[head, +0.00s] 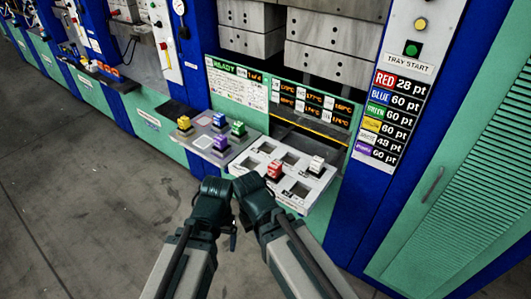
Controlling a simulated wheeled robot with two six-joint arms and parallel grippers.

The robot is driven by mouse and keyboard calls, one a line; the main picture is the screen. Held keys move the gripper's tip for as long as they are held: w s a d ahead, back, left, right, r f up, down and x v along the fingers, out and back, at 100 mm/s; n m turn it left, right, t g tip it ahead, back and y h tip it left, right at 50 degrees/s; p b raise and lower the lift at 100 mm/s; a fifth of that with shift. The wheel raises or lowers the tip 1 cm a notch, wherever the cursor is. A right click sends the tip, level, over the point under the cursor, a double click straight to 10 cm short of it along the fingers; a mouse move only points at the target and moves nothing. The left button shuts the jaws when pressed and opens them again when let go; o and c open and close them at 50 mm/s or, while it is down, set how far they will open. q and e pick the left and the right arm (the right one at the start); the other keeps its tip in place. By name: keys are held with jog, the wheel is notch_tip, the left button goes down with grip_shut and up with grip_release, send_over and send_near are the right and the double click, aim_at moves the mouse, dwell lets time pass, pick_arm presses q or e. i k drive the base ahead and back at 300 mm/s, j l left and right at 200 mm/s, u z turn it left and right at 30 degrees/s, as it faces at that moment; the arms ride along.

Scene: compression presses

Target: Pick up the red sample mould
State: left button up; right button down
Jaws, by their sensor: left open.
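The red sample mould (274,171) stands upright in the white tray (262,184), among square sockets, at the press opening. My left gripper (216,188) is open and empty, to the left of the tray and apart from the red mould. My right gripper (252,186) is beside it, just left of and in front of the red mould; its fingers are hard to make out, and I cannot tell whether it is open or shut.
A white mould (317,164) stands at the tray's right. A grey shelf (203,143) at left holds a yellow mould (184,125), a blue mould (219,120), a green mould (238,129) and a purple mould (221,143). Grey press blocks (330,68) hang above the tray. The floor at left is clear.

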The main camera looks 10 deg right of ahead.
aim_at(274, 174)
jog(key=i+l+u, duration=0.2)
jog(key=l, duration=0.15)
jog(key=l+u, duration=0.2)
jog(key=l, duration=0.15)
jog(key=i+l+u, duration=0.25)
jog(key=l, duration=0.15)
jog(key=l+u, duration=0.2)
jog(key=l, duration=0.15)
